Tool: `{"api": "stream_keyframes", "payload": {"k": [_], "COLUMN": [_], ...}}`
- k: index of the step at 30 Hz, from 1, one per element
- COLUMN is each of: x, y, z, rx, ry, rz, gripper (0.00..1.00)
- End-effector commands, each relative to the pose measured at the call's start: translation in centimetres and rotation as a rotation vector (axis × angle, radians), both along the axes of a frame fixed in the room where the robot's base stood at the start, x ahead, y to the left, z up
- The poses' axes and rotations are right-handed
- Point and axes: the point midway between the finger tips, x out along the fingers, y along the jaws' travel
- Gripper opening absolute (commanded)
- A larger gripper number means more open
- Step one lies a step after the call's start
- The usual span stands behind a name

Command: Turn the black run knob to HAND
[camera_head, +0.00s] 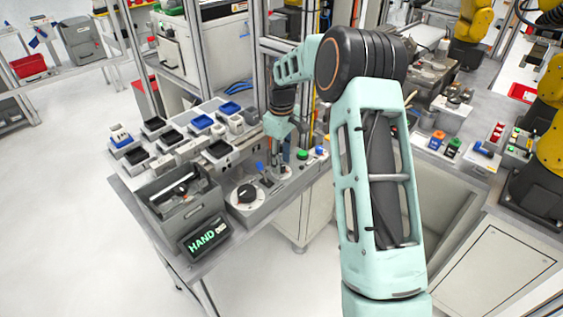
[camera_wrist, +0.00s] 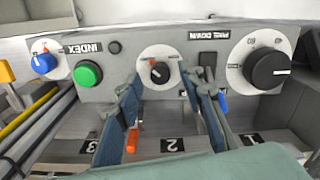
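A small black knob (camera_wrist: 159,72) sits on a white round dial on the grey control panel (camera_wrist: 120,60). A larger black knob (camera_wrist: 268,70) sits on a bigger white dial at the panel's right in the wrist view; a large knob also shows in the head view (camera_head: 246,193). I cannot read which is the run knob. My gripper (camera_wrist: 158,80) is open, its blue-grey fingers either side of the small knob in the picture; contact cannot be told. In the head view the fingertips are hard to make out. A display (camera_head: 204,237) reads HAND in green.
The panel also carries a green button (camera_wrist: 88,74), a blue knob (camera_wrist: 43,63) and a dark lever (camera_wrist: 208,68) near the right finger. Trays of black and blue parts (camera_head: 201,122) stand behind. A grey open box (camera_head: 188,218) stands left of the panel.

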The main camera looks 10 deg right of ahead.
Motion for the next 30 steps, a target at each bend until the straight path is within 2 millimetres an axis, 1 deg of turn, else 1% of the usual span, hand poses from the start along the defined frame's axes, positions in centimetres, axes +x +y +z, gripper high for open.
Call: {"api": "stream_keyframes", "payload": {"k": [9, 12, 15, 18, 21, 30], "x": [0.1, 0.1, 0.1, 0.1, 0.0, 0.0], "y": [0.0, 0.0, 0.0, 0.0, 0.0, 0.0], "z": [6.7, 8.5, 9.9, 10.7, 11.1, 11.1], "rx": [0.000, 0.000, 0.000, 0.000, 0.000, -0.001], "ry": [-0.006, -0.005, -0.004, -0.003, -0.001, -0.002], "rz": [0.000, 0.001, 0.001, 0.001, 0.001, 0.001], "gripper": [0.36, 0.36, 0.36, 0.36, 0.36, 0.36]}}
